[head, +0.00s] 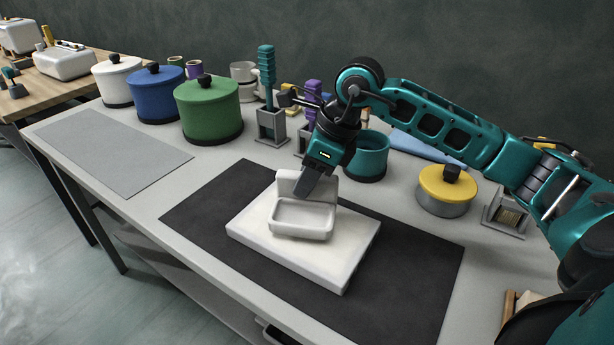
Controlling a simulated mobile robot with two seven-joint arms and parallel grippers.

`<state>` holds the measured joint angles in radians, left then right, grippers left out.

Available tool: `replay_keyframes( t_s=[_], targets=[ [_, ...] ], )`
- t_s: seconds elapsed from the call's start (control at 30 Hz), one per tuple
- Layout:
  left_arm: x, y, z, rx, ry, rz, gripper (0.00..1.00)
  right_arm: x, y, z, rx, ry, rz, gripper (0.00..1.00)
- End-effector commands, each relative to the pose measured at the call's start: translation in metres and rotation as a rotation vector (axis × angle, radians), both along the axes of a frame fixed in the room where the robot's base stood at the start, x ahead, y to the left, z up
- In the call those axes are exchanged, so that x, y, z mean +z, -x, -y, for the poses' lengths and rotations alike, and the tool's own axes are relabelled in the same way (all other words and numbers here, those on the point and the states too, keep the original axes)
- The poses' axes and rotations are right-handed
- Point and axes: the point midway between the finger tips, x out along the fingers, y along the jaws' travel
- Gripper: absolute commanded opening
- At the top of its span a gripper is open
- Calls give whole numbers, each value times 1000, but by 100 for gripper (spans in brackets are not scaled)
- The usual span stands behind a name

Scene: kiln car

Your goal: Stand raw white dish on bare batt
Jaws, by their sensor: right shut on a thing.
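The raw white dish (301,219) is a shallow rectangular tray with a raised back wall. It is upright over the thick white batt (342,264), toward the batt's far left part. Its underside looks at or very close to the batt's top; I cannot tell whether they touch. My right gripper (307,188) reaches down from above and is shut on the dish at its back wall. The fingers hide part of that wall. The rest of the batt's top is bare. My left gripper is out of view.
The batt lies on a black mat (205,215). A grey mat (110,150) lies at left. White (116,82), blue (156,95) and green (207,112) lidded pots stand behind. A teal pot (367,158) and yellow-lidded pot (446,192) stand near my right arm.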

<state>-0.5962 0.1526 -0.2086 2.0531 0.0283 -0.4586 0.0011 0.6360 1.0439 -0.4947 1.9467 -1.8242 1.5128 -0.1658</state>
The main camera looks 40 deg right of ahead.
Motion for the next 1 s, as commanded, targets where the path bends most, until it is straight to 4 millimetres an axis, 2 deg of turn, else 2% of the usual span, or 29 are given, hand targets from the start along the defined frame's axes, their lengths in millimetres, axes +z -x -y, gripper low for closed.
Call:
replay_keyframes(
  t_s=[0.5,1.0],
  targets=[
    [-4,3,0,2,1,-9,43,1,0,0,0,-1,1,0],
    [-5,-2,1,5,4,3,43,-4,0,0,0,-1,1,0]
  ],
)
